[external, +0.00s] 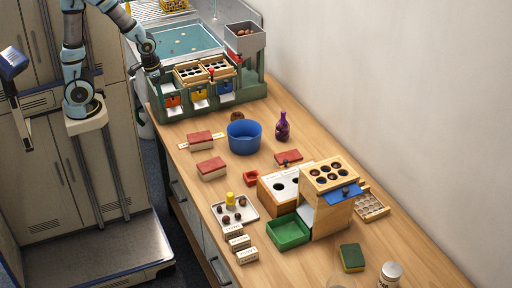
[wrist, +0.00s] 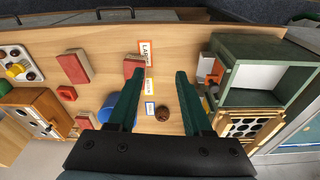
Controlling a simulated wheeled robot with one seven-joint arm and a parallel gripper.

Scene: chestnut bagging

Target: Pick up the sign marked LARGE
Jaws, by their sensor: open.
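The sign marked LARGE (wrist: 146,50) is a small white card with an orange border. It lies on the wooden table near the edge, beside a red-topped block (wrist: 133,66), and also shows in the external view (external: 184,146). A yellow-bordered sign (wrist: 149,87) and a blue-bordered sign (wrist: 150,108) are in line with it in the wrist view. My gripper (wrist: 157,72) is open and empty, its two dark green fingers spread wide. The LARGE sign appears beyond the fingertips, apart from them. In the external view my gripper (external: 153,68) is high near the green sorting station.
The green sorting station (external: 220,100) stands at the table's back. A blue bowl (external: 243,138), a purple bottle (external: 282,127) and a brown round thing (wrist: 162,113) stand near the signs. Another red-topped block (external: 211,168) and a green tray (external: 288,232) are nearer the front.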

